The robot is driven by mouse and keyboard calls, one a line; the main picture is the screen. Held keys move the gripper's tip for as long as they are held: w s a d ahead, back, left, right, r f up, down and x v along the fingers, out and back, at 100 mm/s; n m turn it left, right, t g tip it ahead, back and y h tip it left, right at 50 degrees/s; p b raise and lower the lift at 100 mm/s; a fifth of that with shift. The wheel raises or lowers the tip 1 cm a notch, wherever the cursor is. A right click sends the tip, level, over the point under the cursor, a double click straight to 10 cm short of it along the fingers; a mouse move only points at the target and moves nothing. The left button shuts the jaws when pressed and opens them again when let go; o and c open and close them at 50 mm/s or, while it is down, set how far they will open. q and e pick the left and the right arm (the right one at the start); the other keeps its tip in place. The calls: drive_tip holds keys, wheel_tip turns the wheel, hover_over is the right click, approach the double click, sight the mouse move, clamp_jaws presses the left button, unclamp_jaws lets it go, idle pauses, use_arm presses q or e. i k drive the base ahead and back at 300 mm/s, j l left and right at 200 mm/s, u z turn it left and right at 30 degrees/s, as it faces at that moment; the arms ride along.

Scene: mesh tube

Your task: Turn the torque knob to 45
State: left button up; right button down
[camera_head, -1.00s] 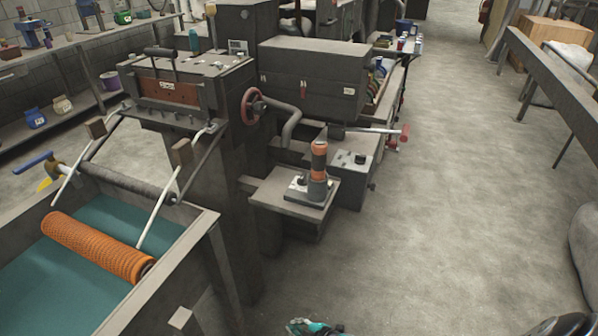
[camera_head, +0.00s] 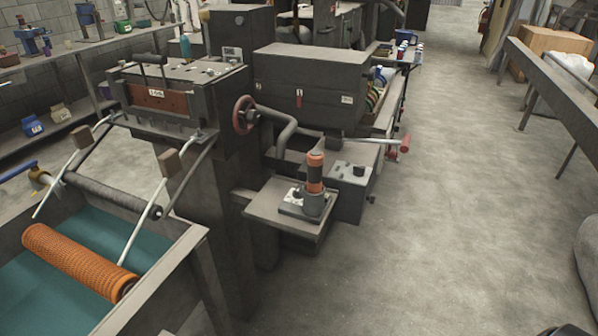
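No dial marked 45 can be read, so I cannot tell for sure which part is the torque knob. A grey control box (camera_head: 346,190) on the machine's right side carries a small dark knob (camera_head: 359,171) on top. In front of it, an upright tool with an orange grip (camera_head: 315,172) stands on a small shelf (camera_head: 262,213). A red handwheel (camera_head: 244,114) is on the machine's side. Neither gripper's fingers show. A dark sliver at the bottom right edge may be part of my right arm.
A trough (camera_head: 187,247) with an orange mesh roll (camera_head: 80,262) over a teal bottom fills the lower left. A rod with a red end (camera_head: 405,143) juts into the aisle. The concrete floor (camera_head: 440,220) is clear. A long grey beam (camera_head: 560,95) lies along the right.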

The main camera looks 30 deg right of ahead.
sight(298, 193)
drive_tip(key=i+l, duration=0.35)
drive_tip(key=l, duration=0.3)
drive_tip(key=i+l, duration=0.2)
drive_tip(key=l+z, duration=0.05)
drive_tip(key=l, duration=0.05)
